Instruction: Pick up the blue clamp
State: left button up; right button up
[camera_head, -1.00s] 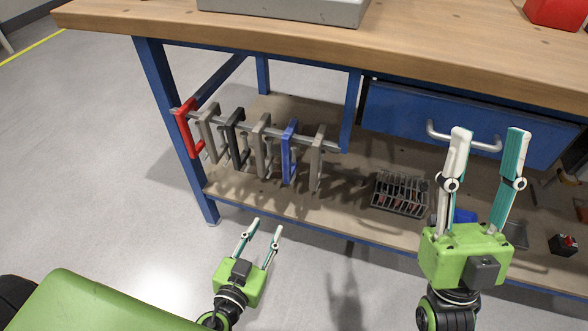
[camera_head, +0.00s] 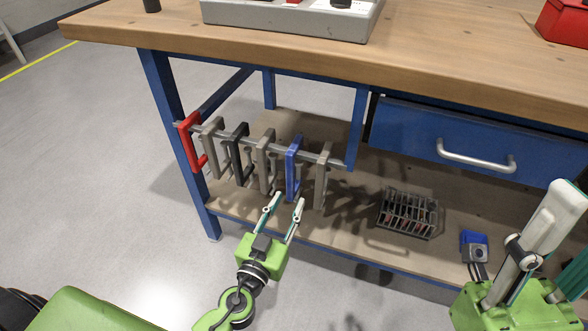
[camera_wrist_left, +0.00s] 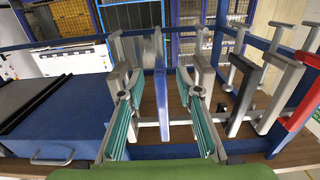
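The blue clamp (camera_head: 293,168) hangs on a rail under the workbench, between two beige-grey clamps. In the left wrist view the blue clamp (camera_wrist_left: 159,100) stands upright in the gap between my left fingers. My left gripper (camera_head: 289,199) is open and empty, its fingertips just below and in front of the blue clamp in the head view. The wrist view also shows my left gripper (camera_wrist_left: 160,75) with its teal pads apart on either side of the clamp; I cannot tell whether they touch it. My right gripper (camera_head: 572,215) is open at the right edge, partly cut off.
A red clamp (camera_head: 190,142) and several grey or dark clamps share the rail. The lower shelf (camera_head: 345,222) carries a slotted grey crate (camera_head: 408,213) and a small blue item (camera_head: 474,246). The bench top (camera_head: 420,62) and blue drawer (camera_head: 400,130) overhang it.

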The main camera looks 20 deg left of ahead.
pick_arm(q)
jog(key=shift+w+d+f+p, duration=0.15)
jog(key=shift+w+p, duration=0.2)
jog(key=shift+w, duration=0.95)
jog(key=shift+w+a+f+p, duration=0.1)
jog(key=shift+w+p, duration=0.2)
jog(key=shift+w, duration=1)
jog(key=shift+r, duration=0.1)
grip_shut()
